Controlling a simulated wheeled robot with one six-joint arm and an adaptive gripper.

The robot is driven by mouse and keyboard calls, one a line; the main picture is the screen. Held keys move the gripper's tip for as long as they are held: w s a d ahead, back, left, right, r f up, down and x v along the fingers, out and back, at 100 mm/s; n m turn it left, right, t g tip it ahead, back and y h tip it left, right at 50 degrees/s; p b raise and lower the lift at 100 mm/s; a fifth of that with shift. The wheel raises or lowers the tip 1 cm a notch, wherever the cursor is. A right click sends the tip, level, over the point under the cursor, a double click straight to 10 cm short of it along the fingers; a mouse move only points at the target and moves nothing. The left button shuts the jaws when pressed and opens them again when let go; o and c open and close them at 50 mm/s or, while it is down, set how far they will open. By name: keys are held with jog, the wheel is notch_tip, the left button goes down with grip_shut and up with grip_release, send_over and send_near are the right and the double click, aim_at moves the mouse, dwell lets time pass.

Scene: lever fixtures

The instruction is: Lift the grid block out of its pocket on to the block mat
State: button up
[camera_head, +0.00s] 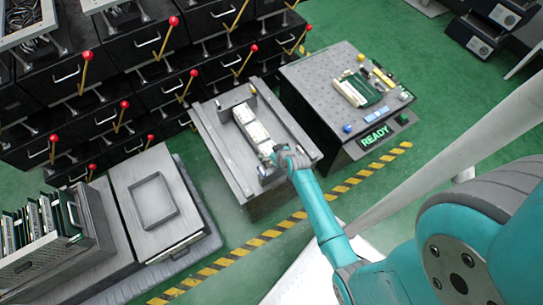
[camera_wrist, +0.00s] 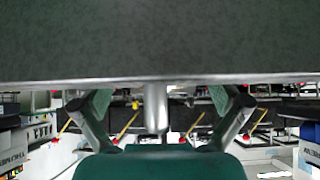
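A long pale block (camera_head: 252,128) with divided segments lies in a grey fixture (camera_head: 222,155) in the head view; I take it to be the grid block. My gripper (camera_head: 277,158) is at its near right end; whether they touch is unclear. In the wrist view, the two finger links of my gripper (camera_wrist: 163,100) stand apart, with a grey cylinder (camera_wrist: 157,108) between them. Their tips are hidden behind a large dark surface (camera_wrist: 160,40). A flat grey square with a raised rim (camera_head: 175,211) lies to the left; I cannot tell whether it is the block mat.
A dark table (camera_head: 310,78) at the right holds a green board with pale strips (camera_head: 362,88) and a READY sign (camera_head: 375,135). Black cabinets with red-knobbed levers (camera_head: 85,70) stand behind. A rack of boards (camera_head: 42,230) is at lower left. Striped tape (camera_head: 270,234) crosses the floor.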

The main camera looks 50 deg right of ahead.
jog(key=c, duration=1.2)
jog(key=shift+c, duration=0.2)
jog(key=shift+r, duration=0.1)
